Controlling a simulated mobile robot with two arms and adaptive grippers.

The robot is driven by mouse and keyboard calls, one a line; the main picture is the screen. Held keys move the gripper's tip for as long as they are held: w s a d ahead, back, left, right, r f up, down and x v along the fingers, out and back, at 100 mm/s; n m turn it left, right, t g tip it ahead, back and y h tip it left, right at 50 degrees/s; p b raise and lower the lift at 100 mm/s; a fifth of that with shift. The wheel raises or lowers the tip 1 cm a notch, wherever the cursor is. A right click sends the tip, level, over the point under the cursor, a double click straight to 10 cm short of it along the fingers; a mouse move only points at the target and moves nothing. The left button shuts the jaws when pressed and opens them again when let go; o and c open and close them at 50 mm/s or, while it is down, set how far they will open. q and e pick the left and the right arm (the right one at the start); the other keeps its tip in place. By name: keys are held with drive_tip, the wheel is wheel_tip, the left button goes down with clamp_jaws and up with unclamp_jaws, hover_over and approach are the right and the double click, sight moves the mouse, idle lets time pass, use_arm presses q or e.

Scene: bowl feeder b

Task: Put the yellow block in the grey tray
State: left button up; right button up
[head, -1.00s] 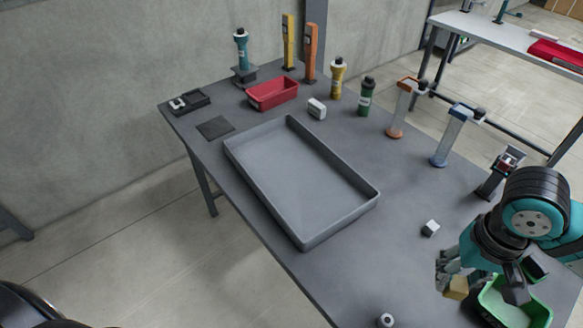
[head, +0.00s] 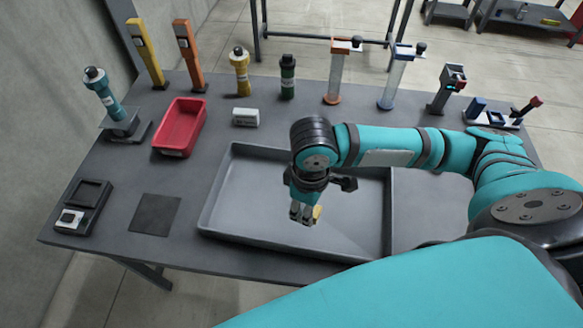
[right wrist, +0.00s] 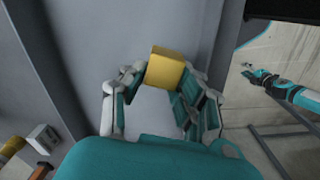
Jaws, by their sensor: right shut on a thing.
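The yellow block (right wrist: 166,68) is held between the fingers of my right gripper (right wrist: 160,85) in the right wrist view. In the head view only a small part of the block (head: 317,212) shows beside the fingertips. My right gripper (head: 304,213) is shut on it and appears over the inside of the grey tray (head: 254,215). How high the block is above the tray floor is hard to tell. The tray is a wide, shallow box on the dark table, and my arm hides part of its right side. My left gripper is not in view.
A red bin (head: 180,128) stands left behind the tray, with a white block (head: 246,117) near it. A dark flat square (head: 156,214) lies left of the tray. Several bottles and dispensers, including a green bottle (head: 288,78), line the table's back edge.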

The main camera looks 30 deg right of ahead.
drive_tip(key=shift+s+a+f+n, duration=0.25)
drive_tip(key=shift+s+f+n, duration=0.05)
drive_tip(key=shift+f+n, duration=0.3)
drive_tip(key=shift+s+a+f+n, duration=0.2)
drive_tip(key=shift+s+f+n, duration=0.1)
drive_tip(key=shift+f+n, duration=0.25)
drive_tip(key=shift+w+a+f+n, duration=0.1)
drive_tip(key=shift+w+a+n, duration=0.05)
drive_tip(key=shift+w+n, duration=0.15)
drive_tip(key=p, duration=0.2)
hover_over(258, 197)
drive_tip(key=shift+s+f, duration=0.1)
drive_tip(key=shift+f, duration=0.75)
wheel_tip(258, 197, down, 3)
drive_tip(key=shift+r+p, duration=0.1)
drive_tip(key=shift+p, duration=0.45)
drive_tip(key=shift+f, duration=0.3)
drive_tip(key=shift+f, duration=0.15)
drive_tip(key=o, duration=1)
drive_tip(key=shift+o, duration=0.2)
